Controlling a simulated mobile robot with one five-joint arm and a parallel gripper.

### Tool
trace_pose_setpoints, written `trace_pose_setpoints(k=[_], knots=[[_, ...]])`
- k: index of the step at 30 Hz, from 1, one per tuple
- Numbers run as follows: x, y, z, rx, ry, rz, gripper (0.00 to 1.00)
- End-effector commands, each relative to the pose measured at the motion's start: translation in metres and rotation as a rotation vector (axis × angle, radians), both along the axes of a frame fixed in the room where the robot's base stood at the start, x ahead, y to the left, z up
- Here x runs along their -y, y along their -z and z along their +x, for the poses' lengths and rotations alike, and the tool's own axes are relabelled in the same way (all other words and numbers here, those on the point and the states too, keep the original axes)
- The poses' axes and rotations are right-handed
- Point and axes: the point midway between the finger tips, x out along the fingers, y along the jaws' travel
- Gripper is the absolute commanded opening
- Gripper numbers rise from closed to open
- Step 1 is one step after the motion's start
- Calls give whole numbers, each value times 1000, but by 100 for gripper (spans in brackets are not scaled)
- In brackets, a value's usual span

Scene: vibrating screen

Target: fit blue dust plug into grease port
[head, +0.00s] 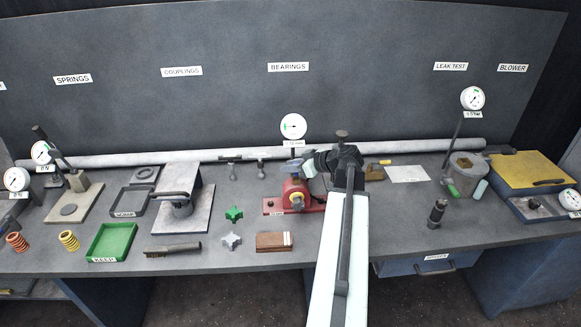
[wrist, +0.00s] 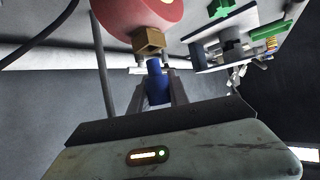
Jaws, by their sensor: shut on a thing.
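My gripper (head: 312,165) is at the red bearing housing (head: 297,190) in the middle of the bench. In the wrist view my gripper (wrist: 158,92) is shut on the blue dust plug (wrist: 158,88), with one finger on each side. The plug's narrow end points at a brass hex fitting (wrist: 148,42) on the red housing (wrist: 138,14), which looks like the grease port. The plug tip and the fitting meet or nearly meet in the picture. I cannot tell whether the tip is inside. The plug is not clear in the head view.
A dial gauge (head: 293,127) stands behind the housing. Green (head: 234,214) and grey (head: 231,241) star knobs and a brown block (head: 273,241) lie to the left and front. A dark cylinder (head: 437,213) stands to the right, with bare bench around it.

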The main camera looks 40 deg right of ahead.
Motion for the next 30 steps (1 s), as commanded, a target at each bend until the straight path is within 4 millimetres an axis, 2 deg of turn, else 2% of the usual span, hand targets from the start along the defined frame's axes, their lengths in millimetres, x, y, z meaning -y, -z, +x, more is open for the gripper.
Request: trace_pose_setpoints(k=[20, 30], knots=[[0, 0, 0, 0, 0, 0, 0], [1, 9, -1, 0, 1, 0, 0]])
